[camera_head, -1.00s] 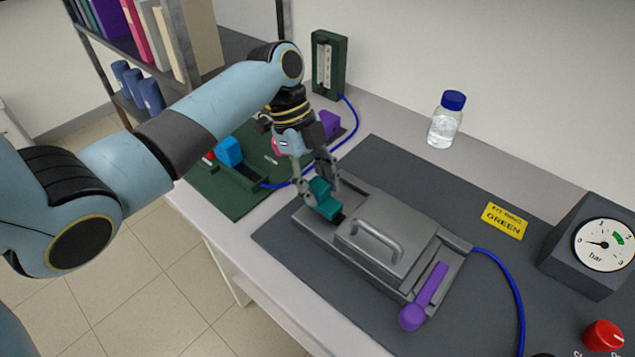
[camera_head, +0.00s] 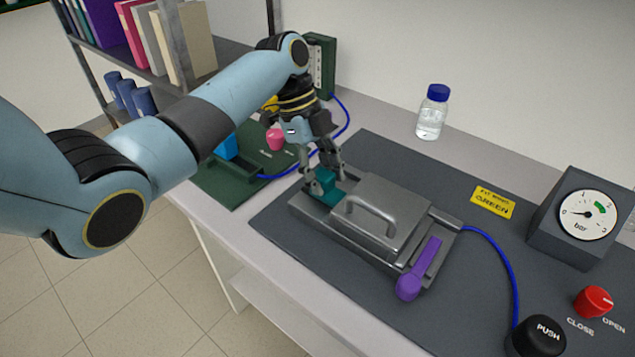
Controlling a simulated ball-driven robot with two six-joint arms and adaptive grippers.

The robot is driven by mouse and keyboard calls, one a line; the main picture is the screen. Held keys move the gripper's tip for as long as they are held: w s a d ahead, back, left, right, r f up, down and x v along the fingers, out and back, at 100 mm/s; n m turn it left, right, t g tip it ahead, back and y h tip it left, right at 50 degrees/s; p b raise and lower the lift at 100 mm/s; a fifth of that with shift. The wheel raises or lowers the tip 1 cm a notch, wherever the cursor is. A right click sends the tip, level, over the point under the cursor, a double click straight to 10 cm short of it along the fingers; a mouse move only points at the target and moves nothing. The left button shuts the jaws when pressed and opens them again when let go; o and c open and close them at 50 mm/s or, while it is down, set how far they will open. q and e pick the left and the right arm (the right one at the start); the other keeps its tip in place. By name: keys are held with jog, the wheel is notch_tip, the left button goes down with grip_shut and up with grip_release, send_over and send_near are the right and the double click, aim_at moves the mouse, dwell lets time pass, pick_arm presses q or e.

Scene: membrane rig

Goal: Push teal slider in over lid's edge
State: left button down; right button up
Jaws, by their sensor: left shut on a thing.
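The teal slider (camera_head: 326,190) sits at the left end of the grey rig, right against the near-left edge of the metal lid (camera_head: 402,201). I cannot tell whether it overlaps that edge. The lid lies flat and has a raised bar handle (camera_head: 369,213) on top. My left gripper (camera_head: 323,181) points down and is shut on the teal slider, its fingers hiding part of it. A purple lever (camera_head: 420,268) lies along the right end of the rig. My right gripper is out of view.
A dark mat (camera_head: 285,222) lies under the rig. A bottle (camera_head: 432,112) stands behind, a pressure gauge (camera_head: 588,213) at right, with a red knob (camera_head: 593,301) and black push button (camera_head: 539,337) in front. A blue tube (camera_head: 504,262) leaves the rig's right side.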

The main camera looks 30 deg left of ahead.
pick_arm(q)
jog(key=c, duration=1)
grip_release()
jog(key=shift+d, duration=0.25)
jog(key=shift+c, duration=0.2)
jog(key=shift+o, duration=0.8)
jog(key=shift+a, duration=0.1)
jog(key=v, duration=1.2)
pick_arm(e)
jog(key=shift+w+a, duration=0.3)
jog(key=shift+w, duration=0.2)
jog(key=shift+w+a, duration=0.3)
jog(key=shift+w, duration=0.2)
